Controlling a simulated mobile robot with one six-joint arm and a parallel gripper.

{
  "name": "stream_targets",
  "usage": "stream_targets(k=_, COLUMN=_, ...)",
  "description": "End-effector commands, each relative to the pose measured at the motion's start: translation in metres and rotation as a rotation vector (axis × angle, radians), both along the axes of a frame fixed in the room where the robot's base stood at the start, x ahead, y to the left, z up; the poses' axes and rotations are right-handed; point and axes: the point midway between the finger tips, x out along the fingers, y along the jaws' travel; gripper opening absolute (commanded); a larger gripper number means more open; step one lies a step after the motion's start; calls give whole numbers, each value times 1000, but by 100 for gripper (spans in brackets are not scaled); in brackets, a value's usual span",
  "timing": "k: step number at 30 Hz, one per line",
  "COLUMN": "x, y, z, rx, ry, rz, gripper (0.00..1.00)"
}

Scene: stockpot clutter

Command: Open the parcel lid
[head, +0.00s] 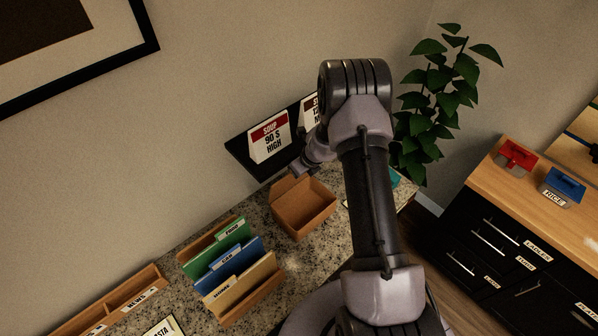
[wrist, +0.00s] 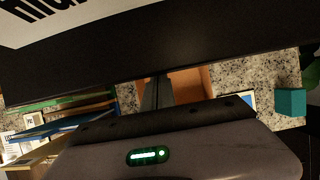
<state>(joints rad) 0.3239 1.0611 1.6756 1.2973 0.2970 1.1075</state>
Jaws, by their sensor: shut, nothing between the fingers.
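The parcel (head: 305,212) is a brown cardboard box on the granite counter, in the middle of the head view. Its lid (head: 287,188) appears raised at the back left, with the box top looking open; my arm partly covers that side. My gripper (head: 301,170) is above the back of the parcel, close to the lid; whether it touches cannot be told. In the wrist view my gripper (wrist: 158,92) has its fingers together and empty, with part of the orange-brown parcel (wrist: 190,84) behind them.
A file holder (head: 232,268) stands left of the parcel. A plant (head: 440,95) is at the right.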

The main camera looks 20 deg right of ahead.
Motion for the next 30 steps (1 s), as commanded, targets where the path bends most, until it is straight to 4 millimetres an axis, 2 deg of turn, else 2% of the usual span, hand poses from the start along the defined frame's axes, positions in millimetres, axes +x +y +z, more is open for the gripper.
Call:
stream_targets(k=23, x=4, y=1, z=4, rx=0, ry=0, rz=1, gripper=0)
stream_targets(k=26, x=2, y=0, z=10, rx=-1, ry=-2, rz=0, gripper=0)
stream_targets(k=30, x=-7, y=-3, z=33, rx=-2, ry=-3, rz=1, gripper=0)
